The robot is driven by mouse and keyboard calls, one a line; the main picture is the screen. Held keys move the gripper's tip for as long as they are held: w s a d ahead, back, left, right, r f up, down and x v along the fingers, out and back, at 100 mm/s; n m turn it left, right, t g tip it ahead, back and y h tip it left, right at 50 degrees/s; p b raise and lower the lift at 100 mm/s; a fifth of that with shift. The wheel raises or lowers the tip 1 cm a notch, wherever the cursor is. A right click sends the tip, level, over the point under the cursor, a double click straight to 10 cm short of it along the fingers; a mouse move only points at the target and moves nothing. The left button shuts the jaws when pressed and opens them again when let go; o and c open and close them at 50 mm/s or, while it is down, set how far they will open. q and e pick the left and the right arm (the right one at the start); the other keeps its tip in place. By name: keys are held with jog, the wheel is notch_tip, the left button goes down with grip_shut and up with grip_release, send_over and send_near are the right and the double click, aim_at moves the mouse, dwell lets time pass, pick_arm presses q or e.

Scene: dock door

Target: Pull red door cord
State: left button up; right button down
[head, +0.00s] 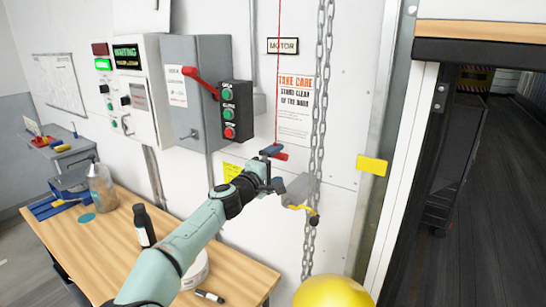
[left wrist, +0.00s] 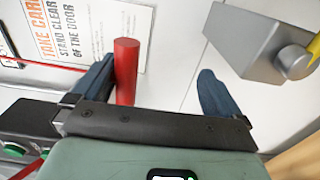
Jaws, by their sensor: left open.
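The red door cord (head: 279,80) hangs down the white wall, past the MOTOR sign, to a red handle (head: 282,157). My left gripper (head: 273,168) is at the lower end of the cord, with its jaws open. In the left wrist view, the red handle (left wrist: 126,72) shows between the two blue fingers of my left gripper (left wrist: 155,85), close to the left finger. I cannot tell whether that finger touches it. The handle's lower end is hidden behind the gripper body. My right gripper is not in view.
A metal chain (head: 318,110) hangs just right of the cord, near a grey bracket with a yellow lever (head: 302,207). A grey switch box with a red lever (head: 200,78) and a button panel (head: 229,110) are left. A wooden bench (head: 235,275) stands below; a yellow dome (head: 333,292) is at bottom.

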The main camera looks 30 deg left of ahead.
pick_arm(q)
jog(key=s+b, duration=0.5)
jog(key=s, duration=0.5)
jog(key=shift+a, duration=0.4)
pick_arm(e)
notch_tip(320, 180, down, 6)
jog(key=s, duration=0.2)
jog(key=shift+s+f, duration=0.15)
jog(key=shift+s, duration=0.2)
pick_arm(q)
jog(key=shift+w, duration=0.1)
